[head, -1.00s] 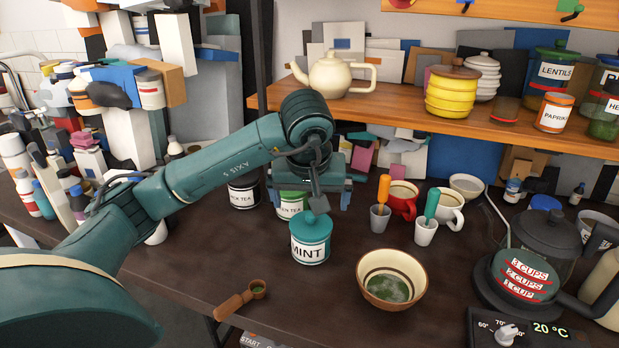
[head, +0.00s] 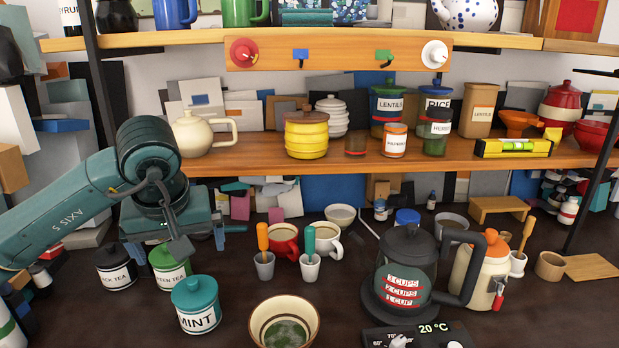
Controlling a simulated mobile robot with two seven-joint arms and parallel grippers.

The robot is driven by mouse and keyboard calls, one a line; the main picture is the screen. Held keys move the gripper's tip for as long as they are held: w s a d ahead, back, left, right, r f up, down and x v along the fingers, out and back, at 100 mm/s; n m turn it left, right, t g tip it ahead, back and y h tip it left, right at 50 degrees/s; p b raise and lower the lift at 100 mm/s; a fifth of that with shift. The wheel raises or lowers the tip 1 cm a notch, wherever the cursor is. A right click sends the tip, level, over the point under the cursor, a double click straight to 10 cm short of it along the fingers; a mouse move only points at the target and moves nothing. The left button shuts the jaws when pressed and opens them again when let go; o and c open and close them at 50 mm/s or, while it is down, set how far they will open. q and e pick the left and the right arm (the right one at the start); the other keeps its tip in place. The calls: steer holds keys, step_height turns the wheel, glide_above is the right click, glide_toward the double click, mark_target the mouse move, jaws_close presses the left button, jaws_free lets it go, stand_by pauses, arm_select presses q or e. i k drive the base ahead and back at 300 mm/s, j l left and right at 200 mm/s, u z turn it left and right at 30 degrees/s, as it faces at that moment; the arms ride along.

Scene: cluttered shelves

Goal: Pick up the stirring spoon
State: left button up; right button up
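A thin wooden handle, which looks like the stirring spoon (head: 526,233), stands tilted in a small white pot (head: 517,264) at the right, beside the cream container; its lower end is hidden in the pot. Two other handled tools, one orange (head: 262,237) and one teal (head: 310,240), stand in small cups at the middle. My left gripper (head: 176,246) is at the left, above the tea canisters and far from the wooden handle. Its fingers look spread apart, with nothing seen between them. My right gripper is out of view.
The black kettle (head: 406,255) and cream container (head: 482,275) stand left of the small pot. A bowl (head: 285,325) and the mint canister (head: 196,305) are at the front. A wooden shelf (head: 260,160) runs above. A wooden cup (head: 550,266) and board (head: 594,267) lie right of the pot.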

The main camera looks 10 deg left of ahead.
mark_target(262, 227)
steer(key=k, duration=1)
